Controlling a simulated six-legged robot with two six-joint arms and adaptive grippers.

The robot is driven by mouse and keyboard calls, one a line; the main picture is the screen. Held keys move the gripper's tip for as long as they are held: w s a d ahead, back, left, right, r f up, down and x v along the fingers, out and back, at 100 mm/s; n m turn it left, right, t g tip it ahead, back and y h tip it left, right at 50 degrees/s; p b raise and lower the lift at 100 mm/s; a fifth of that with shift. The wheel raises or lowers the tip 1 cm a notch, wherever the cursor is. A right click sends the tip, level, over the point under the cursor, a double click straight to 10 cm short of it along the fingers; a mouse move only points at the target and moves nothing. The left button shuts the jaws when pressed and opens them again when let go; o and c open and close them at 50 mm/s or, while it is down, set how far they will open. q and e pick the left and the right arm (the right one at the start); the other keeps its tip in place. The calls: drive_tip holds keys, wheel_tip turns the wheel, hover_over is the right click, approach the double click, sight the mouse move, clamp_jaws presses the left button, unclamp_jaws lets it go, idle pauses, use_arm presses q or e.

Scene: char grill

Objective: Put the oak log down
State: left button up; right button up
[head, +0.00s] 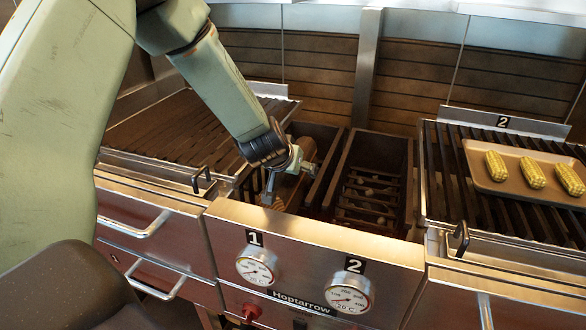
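The oak log (290,188) is a light brown round piece in the left of two open fireboxes, behind the gauge marked 1. It runs from front to back, and its lower side is hidden by the front panel. My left gripper (289,178) reaches down from the left, with one finger on each side of the log, and appears shut on it. I cannot tell whether the log touches the firebox floor. My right gripper is not in view.
The right firebox (370,190) holds a dark grate with small pale lumps. Grill 2 (450,190) carries a tray (483,178) with three corn cobs (532,172). The left grill (180,125) is bare. The front panel (310,235) has two gauges.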

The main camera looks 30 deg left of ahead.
sight(280, 184)
use_arm(q)
drive_tip(key=shift+a, duration=0.1)
drive_tip(key=shift+r, duration=0.15)
drive_tip(key=p+v, duration=0.4)
drive_tip(key=v, duration=0.7)
drive_tip(key=shift+s+r+p, duration=0.1)
drive_tip(key=shift+r+p, duration=0.2)
drive_tip(key=shift+r, duration=0.1)
drive_tip(key=shift+s+r, duration=0.2)
drive_tip(key=shift+s, duration=0.1)
